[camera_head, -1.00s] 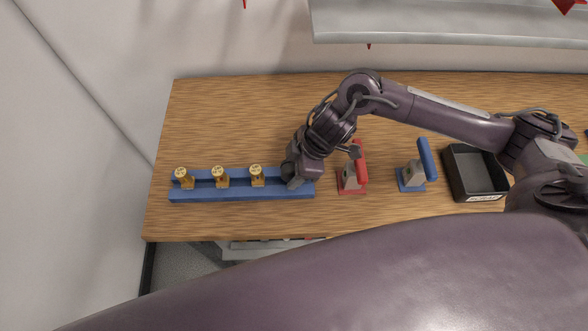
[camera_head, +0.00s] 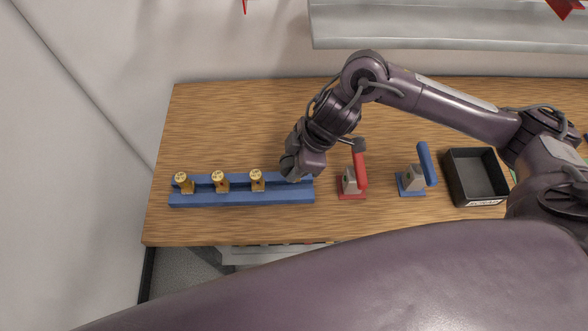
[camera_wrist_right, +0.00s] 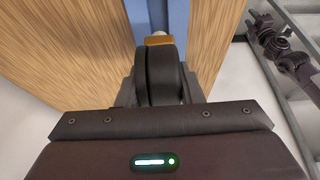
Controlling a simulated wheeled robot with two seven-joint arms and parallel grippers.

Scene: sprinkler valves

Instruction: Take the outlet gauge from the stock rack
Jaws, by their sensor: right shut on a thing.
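The blue stock rack (camera_head: 240,197) lies along the left front of the wooden table. Several gauges' places show on it, with brass-coloured gauges (camera_head: 220,181) standing upright in its left and middle part. My right gripper (camera_head: 290,168) is over the rack's right end. In the right wrist view my right gripper (camera_wrist_right: 160,92) is shut on a dark round gauge (camera_wrist_right: 158,72) with a brass fitting (camera_wrist_right: 158,40) past it, and the blue rack (camera_wrist_right: 158,12) lies beyond. Whether the gauge still touches the rack I cannot tell. My left gripper is out of view.
Right of the rack stand a red-based fixture (camera_head: 352,183) and a blue-based fixture (camera_head: 411,181), each with an upright handle. A black tray (camera_head: 478,178) is further right. A grey shelf (camera_head: 450,28) hangs behind. The table's back left is clear.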

